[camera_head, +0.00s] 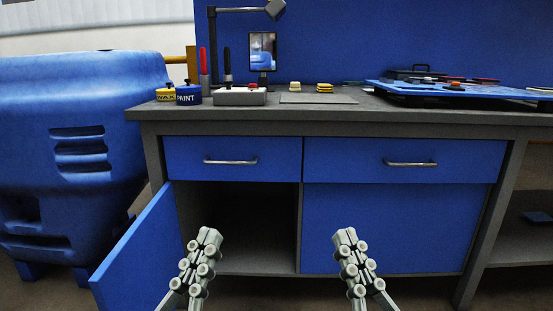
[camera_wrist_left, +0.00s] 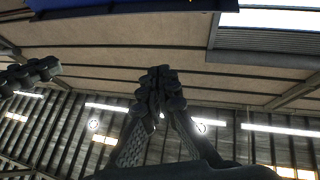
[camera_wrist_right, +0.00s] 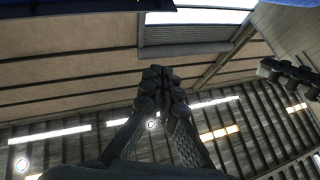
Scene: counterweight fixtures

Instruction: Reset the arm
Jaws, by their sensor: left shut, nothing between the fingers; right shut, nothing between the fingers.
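My left gripper (camera_head: 208,238) is in the lower middle of the head view, in front of the open cabinet. It is shut and empty, with its fingertips together and pointing up. My right gripper (camera_head: 345,238) is to its right, in front of the closed cabinet panel. It is also shut and empty. The left wrist view shows the left fingers (camera_wrist_left: 160,75) pressed together against the ceiling and wall. The right wrist view shows the right fingers (camera_wrist_right: 157,75) likewise together. Neither gripper appears to touch anything.
A workbench (camera_head: 400,122) with blue drawers stands ahead. Its lower left door (camera_head: 137,250) hangs open toward me. On top are a yellow tin (camera_head: 166,94), a blue paint tin (camera_head: 189,95), a grey box (camera_head: 239,96) and a blue board (camera_head: 440,91). A large blue machine (camera_head: 85,130) stands left.

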